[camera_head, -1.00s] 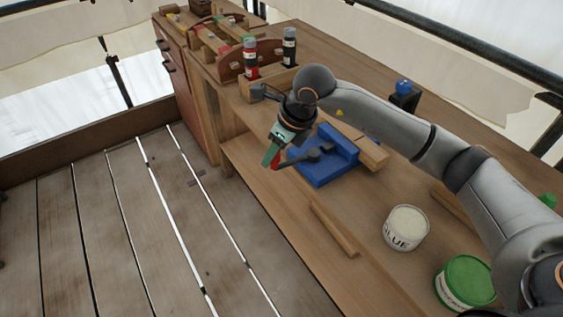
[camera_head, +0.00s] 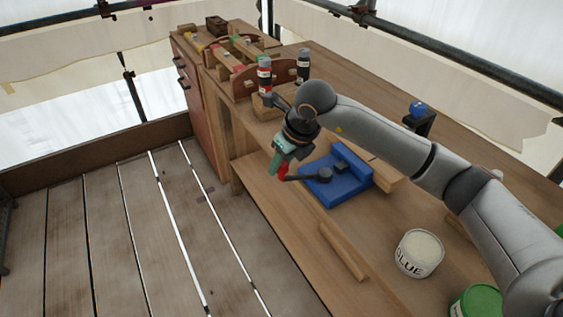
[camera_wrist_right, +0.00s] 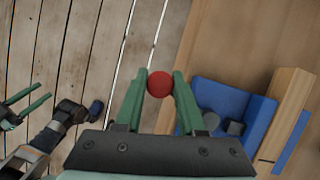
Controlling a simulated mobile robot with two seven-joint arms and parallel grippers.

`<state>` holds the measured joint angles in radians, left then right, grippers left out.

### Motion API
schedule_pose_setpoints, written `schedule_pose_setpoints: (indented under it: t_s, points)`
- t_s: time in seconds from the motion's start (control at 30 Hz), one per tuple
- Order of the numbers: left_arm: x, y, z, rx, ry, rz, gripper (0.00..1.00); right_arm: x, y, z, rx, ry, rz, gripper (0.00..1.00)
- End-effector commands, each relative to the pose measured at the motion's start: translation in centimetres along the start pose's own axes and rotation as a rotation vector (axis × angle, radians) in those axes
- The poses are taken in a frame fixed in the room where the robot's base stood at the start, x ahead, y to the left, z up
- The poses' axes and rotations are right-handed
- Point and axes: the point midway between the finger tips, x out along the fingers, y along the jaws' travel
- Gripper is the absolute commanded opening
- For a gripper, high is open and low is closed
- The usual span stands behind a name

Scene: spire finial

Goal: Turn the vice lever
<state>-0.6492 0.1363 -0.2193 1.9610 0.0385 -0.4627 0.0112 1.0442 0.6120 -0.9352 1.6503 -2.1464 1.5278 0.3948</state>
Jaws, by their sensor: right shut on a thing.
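The blue vice (camera_head: 350,183) sits on the workbench, with a wooden piece (camera_head: 381,176) at its back. Its dark lever (camera_head: 305,177) reaches left from the hub, past the bench's front edge. The lever's red ball knob (camera_wrist_right: 160,84) shows between the green fingers in the right wrist view. My right gripper (camera_head: 279,165) is shut on this knob and hides much of it in the head view. My left gripper (camera_wrist_right: 40,93) shows only in the wrist view, at the left, with its fingers apart and empty, away from the vice.
A wooden strip (camera_head: 343,251) lies on the bench front. A white glue tub (camera_head: 419,254) and a green tin (camera_head: 478,302) stand to the right. Bottles with red (camera_head: 265,76) and black (camera_head: 303,66) labels stand behind. The plank floor at left is clear.

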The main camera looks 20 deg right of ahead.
Motion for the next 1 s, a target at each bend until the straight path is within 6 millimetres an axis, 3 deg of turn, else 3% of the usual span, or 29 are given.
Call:
schedule_pose_setpoints:
  t_s: [0.03,0.3,0.63,0.77,1.0]
  points:
    - [0.0,0.0,0.0,0.0,-0.001,0.0,0.5,-0.2,-0.1,0.2,0.001,-0.007,-0.002,0.39]
    - [-0.1,0.1,0.2,0.0,-0.003,0.001,0.5,-0.1,-0.1,0.1,0.0,-0.003,-0.001,0.69]
    - [-0.1,0.0,0.2,0.0,-0.003,0.0,0.5,-0.6,-0.1,0.1,-0.001,-0.003,-0.001,0.69]
    - [-0.1,0.0,0.2,0.0,-0.003,0.0,0.5,-2.4,-0.1,0.1,0.0,-0.006,-0.002,0.69]
    - [0.0,0.0,0.3,0.0,-0.004,0.0,0.5,-7.7,-0.1,0.1,-0.002,-0.007,-0.002,0.69]
